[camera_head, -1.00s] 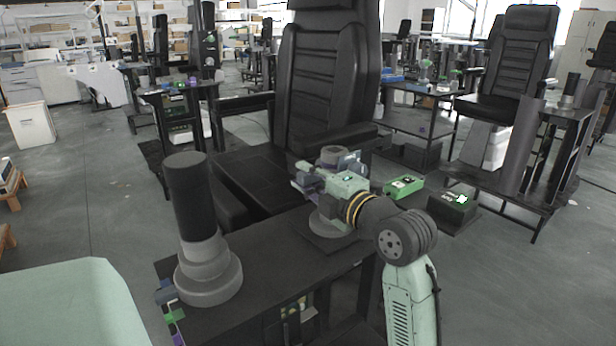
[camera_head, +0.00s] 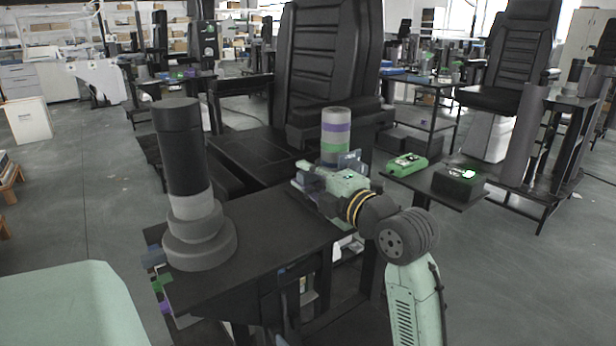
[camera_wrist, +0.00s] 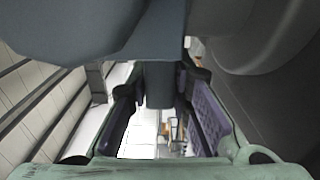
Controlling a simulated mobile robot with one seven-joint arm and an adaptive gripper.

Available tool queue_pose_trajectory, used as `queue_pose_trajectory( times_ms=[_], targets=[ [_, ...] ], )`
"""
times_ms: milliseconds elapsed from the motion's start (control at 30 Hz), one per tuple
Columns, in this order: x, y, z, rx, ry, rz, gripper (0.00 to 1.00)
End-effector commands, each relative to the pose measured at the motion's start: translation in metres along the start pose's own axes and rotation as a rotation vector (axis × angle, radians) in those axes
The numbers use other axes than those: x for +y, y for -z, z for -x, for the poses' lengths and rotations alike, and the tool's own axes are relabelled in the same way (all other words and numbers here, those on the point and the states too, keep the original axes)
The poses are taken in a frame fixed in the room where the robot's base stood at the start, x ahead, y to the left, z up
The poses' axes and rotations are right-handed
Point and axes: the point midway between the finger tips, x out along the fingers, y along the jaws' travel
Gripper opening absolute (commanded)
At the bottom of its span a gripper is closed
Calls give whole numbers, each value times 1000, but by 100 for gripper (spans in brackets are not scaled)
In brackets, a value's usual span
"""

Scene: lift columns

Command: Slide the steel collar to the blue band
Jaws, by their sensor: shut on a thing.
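The right-hand column (camera_head: 336,135) stands upright at the bench's far edge. It is grey with a purple band (camera_head: 336,127) and a green band (camera_head: 335,148) above my gripper. My gripper (camera_head: 328,176) is shut at its lower part, with jaws on both sides of it. The steel collar cannot be made out in the head view; the gripper hides that part of the column. In the wrist view my gripper (camera_wrist: 160,115) shows purple inner pads, and a blue-grey curved surface (camera_wrist: 90,28) fills the upper left; I cannot tell what it belongs to. No blue band shows clearly.
A dark column with a stepped grey base (camera_head: 200,240) stands on the left of the black bench (camera_head: 262,225). A black chair (camera_head: 325,70) is close behind. A green box (camera_head: 405,164) and a black box (camera_head: 460,183) lie on a stand to the right.

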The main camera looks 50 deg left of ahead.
Motion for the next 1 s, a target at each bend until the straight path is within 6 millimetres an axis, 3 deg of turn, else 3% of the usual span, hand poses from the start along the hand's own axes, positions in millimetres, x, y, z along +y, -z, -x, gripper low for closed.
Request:
queue_pose_trajectory(
  times_ms=[100,133,433,767,1000],
  targets=[
    [1,-1,0,-2,-1,0,0],
    [1,-1,0,-2,-1,0,20],
    [1,0,0,-1,-1,0,40],
    [1,0,2,-2,-1,0,40],
    [1,-2,36,-6,-3,0,40]
  ],
)
